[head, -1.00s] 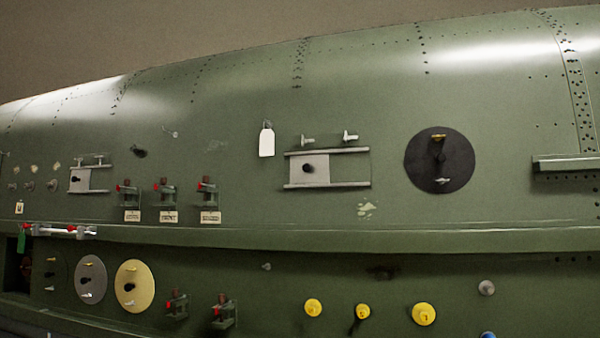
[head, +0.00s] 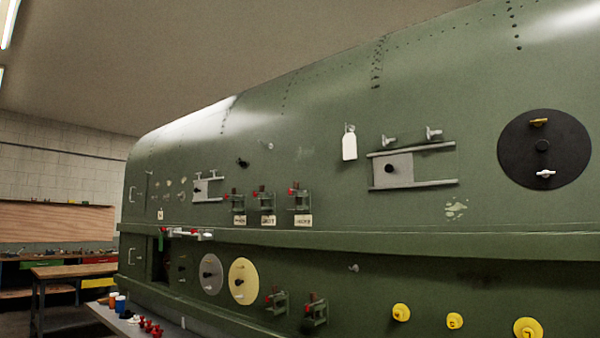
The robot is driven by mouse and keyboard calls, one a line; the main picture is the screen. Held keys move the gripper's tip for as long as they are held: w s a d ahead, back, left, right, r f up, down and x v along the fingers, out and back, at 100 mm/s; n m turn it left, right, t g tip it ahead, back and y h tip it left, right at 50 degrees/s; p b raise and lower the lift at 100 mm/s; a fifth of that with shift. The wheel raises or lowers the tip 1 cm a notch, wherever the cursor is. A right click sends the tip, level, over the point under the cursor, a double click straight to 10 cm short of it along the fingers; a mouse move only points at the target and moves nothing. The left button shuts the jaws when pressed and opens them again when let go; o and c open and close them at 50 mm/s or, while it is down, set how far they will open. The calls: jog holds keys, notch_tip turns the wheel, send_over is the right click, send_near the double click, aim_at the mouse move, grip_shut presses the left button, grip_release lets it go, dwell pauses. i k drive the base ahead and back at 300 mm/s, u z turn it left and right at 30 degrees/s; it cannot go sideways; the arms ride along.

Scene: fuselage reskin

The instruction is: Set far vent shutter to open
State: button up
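Two vent shutters sit on the green fuselage side in the head view. The far vent shutter (head: 201,189) is the smaller-looking one at left, a pale plate with a dark knob between two short rails. Its plate is at the left part of the rails, and green skin shows to its right. The nearer vent shutter (head: 393,172) is a grey plate with a dark knob, also at the left end of its rails. Two small metal fasteners stand above each shutter. My gripper is not in view.
Red-handled clamps (head: 264,201) with labels sit between the shutters. A white tag (head: 349,144) and a black disc (head: 544,149) are farther right. Below are a yellow disc (head: 243,281) and yellow knobs (head: 455,321). A wooden workbench (head: 75,270) stands at far left.

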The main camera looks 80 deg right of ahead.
aim_at(398, 169)
jog(key=u, duration=0.45)
jog(key=k, duration=1.1)
jog(key=z, duration=1.3)
jog(key=i, duration=0.5)
